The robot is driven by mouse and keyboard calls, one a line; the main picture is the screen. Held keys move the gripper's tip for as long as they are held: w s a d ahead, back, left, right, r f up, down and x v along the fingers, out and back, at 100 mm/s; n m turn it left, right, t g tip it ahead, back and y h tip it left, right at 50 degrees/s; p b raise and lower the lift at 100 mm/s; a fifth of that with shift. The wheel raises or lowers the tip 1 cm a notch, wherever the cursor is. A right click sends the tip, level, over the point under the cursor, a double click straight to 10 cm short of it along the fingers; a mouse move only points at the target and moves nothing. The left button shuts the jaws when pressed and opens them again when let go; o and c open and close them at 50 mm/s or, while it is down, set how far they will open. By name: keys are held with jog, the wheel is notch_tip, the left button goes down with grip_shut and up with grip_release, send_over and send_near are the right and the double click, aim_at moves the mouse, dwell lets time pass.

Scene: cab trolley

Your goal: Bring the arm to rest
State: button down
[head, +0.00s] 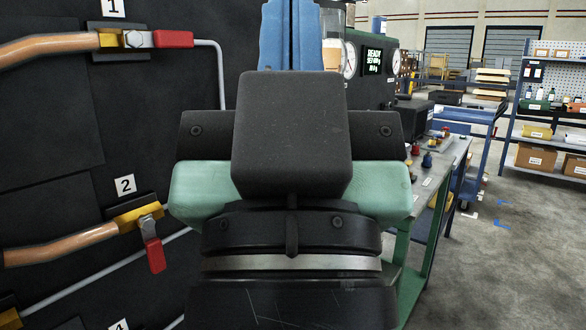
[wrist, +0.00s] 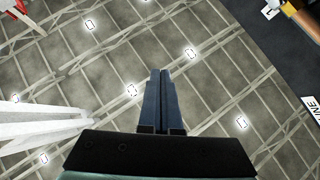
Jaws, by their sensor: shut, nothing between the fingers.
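My gripper (head: 291,12) stands upright in the middle of the head view, its two blue fingers pointing up to the top edge of the picture. My dark and pale green arm fills the centre below it. In the wrist view the gripper (wrist: 160,76) shows with its fingers together and nothing between them. Behind the fingers that view shows a roof with beams and small lights, so the gripper faces upward.
A dark panel (head: 50,135) with numbered pipes and red-handled valves (head: 172,39) (head: 154,255) stands close at left. A green-framed bench (head: 447,165) stands behind my arm at right. Shelves (head: 512,128) stand further right. Grey floor (head: 530,255) is open at lower right.

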notch_tip(320, 180, up, 23)
jog(key=p, duration=2.1)
jog(key=shift+r, duration=0.2)
jog(key=c, duration=1.5)
grip_release()
jog(key=shift+w+r+p, duration=0.1)
jog(key=shift+r+p, duration=0.1)
jog(key=shift+p, duration=0.1)
jog(key=o, duration=0.7)
jog(key=shift+d+f, duration=0.1)
